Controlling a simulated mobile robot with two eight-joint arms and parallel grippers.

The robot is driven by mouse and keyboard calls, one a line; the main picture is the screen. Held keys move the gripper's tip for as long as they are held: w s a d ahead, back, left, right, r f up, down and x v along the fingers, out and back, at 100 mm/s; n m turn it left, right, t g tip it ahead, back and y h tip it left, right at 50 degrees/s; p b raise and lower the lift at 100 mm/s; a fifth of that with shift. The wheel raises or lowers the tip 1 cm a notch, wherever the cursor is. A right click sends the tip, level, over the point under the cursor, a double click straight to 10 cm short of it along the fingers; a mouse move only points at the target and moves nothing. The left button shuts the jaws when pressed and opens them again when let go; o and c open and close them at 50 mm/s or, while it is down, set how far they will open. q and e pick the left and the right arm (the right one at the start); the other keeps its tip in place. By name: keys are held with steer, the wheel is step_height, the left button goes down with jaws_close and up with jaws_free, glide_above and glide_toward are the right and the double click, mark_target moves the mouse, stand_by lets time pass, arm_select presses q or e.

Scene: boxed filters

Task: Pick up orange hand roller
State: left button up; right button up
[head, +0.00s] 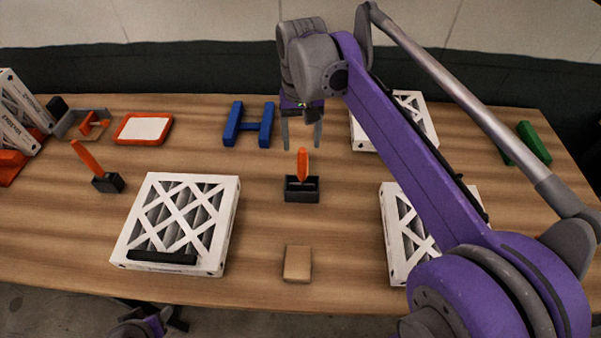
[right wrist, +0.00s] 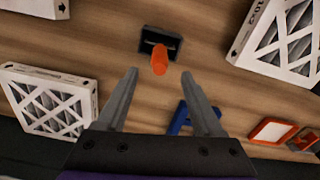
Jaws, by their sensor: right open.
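An orange-handled tool that looks like the hand roller (head: 303,165) stands upright at the table's middle, its lower end in a dark grey holder (head: 301,196). In the right wrist view the orange handle (right wrist: 160,62) shows just ahead of the fingertips, with the dark holder (right wrist: 148,37) behind it. My right gripper (head: 302,146) is open and empty, pointing down above and slightly behind the handle. Its fingers (right wrist: 160,74) are spread to either side of the handle's line, apart from it. My left gripper's fingers are not visible.
White-framed filters lie left (head: 228,215), right (head: 395,240) and back right (head: 362,132). A second orange handle on a black block (head: 107,183) stands at left. A blue H-shaped piece (head: 248,129) lies behind. A tan block (head: 298,263) sits in front.

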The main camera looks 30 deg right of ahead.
mark_target(302, 166)
steer(key=f, duration=0.8)
steer(key=shift+s+f, duration=0.25)
steer(key=shift+f, duration=0.15)
jaws_close()
